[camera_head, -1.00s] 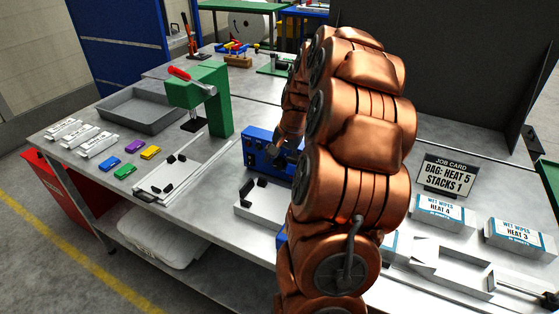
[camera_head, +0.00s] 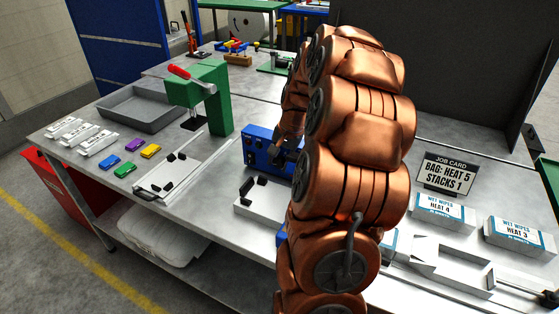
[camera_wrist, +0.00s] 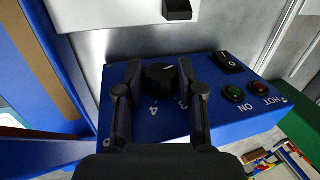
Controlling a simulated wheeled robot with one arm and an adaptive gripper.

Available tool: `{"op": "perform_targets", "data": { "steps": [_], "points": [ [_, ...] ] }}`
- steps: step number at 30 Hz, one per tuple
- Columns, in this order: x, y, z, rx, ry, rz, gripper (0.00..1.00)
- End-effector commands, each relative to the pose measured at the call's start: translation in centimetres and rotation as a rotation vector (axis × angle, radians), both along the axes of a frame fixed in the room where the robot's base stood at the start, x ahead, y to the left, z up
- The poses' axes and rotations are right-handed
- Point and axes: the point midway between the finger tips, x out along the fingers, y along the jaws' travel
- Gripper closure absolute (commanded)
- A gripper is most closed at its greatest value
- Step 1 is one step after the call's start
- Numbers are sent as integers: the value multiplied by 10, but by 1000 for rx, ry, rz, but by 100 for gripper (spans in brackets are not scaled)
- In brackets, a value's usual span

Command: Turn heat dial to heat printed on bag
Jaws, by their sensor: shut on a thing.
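The blue heat box (camera_head: 258,148) stands on the bench, partly behind my arm. In the wrist view its black heat dial (camera_wrist: 158,84) sits between the two fingers of my gripper (camera_wrist: 159,74), which is shut on it. A white mark on the dial points up and to the right. The numerals 4 and 3 show on the panel below the dial; other numerals are hidden. The job card (camera_head: 447,174) reads "BAG: HEAT 5 STACKS 1". Wet wipes packs marked HEAT 4 (camera_head: 444,211) and HEAT 3 (camera_head: 517,238) lie at the right.
On the panel beside the dial are a black switch (camera_wrist: 227,62), a green ON lamp (camera_wrist: 233,94) and a red HOT lamp (camera_wrist: 261,89). A green press (camera_head: 217,98), grey tray (camera_head: 150,122) and white fixture (camera_head: 262,203) stand nearby. Small coloured blocks lie at the left.

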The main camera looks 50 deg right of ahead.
Motion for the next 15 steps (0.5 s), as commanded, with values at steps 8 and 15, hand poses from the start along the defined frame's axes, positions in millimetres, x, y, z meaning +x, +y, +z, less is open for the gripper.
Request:
{"op": "perform_targets", "data": {
  "steps": [8, 15],
  "points": [
    [-1, 0, -4, 23, -70, -3, 97],
    [-2, 0, -3, 43, -132, 1, 97]
  ]
}}
